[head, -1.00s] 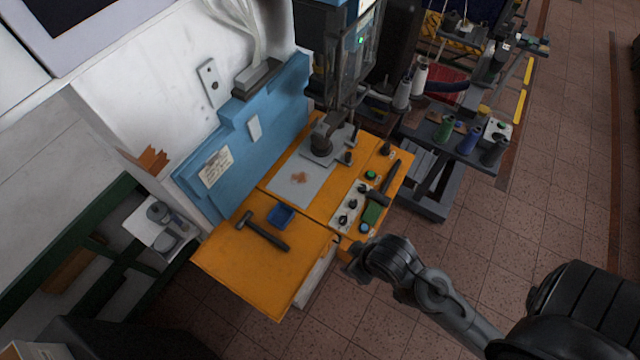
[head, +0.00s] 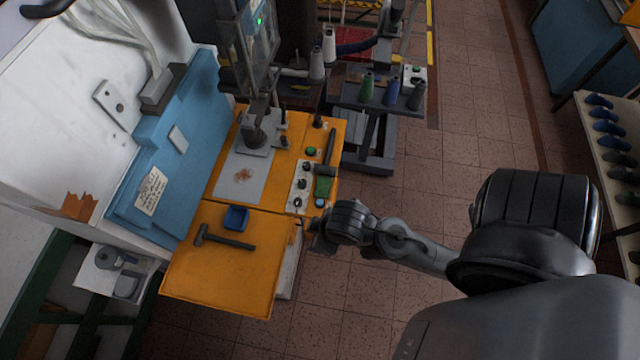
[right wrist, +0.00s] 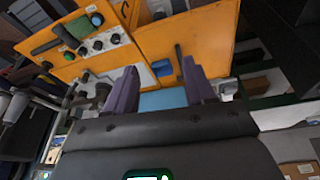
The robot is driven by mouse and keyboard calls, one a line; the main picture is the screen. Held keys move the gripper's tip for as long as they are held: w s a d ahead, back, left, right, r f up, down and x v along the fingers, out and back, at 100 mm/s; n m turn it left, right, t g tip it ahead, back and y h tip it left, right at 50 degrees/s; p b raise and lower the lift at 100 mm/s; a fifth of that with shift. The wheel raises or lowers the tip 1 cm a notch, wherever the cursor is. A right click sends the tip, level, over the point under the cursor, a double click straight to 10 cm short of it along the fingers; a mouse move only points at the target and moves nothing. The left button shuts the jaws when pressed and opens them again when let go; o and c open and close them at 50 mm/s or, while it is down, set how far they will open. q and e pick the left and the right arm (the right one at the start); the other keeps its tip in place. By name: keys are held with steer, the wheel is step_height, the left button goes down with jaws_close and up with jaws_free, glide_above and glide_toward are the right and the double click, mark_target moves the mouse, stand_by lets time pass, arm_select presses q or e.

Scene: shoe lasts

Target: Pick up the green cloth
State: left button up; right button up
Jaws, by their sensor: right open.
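The green cloth (head: 323,187) is a small flat green patch on the orange bench, at the right edge beside the white button panel. It also shows at the upper left of the right wrist view (right wrist: 76,27). A dark hammer lies right against its far end. My right gripper (head: 316,240) is just off the bench's right edge, nearer than the cloth and apart from it. In the right wrist view my right gripper (right wrist: 150,90) has its two purple-grey fingers spread with nothing between them. My left gripper is in neither view.
The orange bench (head: 225,275) holds a hammer (head: 225,239), a blue tray (head: 236,217) and the button panel (head: 301,187). A press (head: 256,130) stands behind the panel. A stand with thread spools (head: 391,92) is at the back. Tiled floor right of the bench is clear.

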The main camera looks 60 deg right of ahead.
steer(key=shift+o, duration=0.2)
stand_by(0.3)
steer(key=o, duration=0.7)
steer(key=shift+a, duration=0.1)
steer(key=shift+o, duration=0.2)
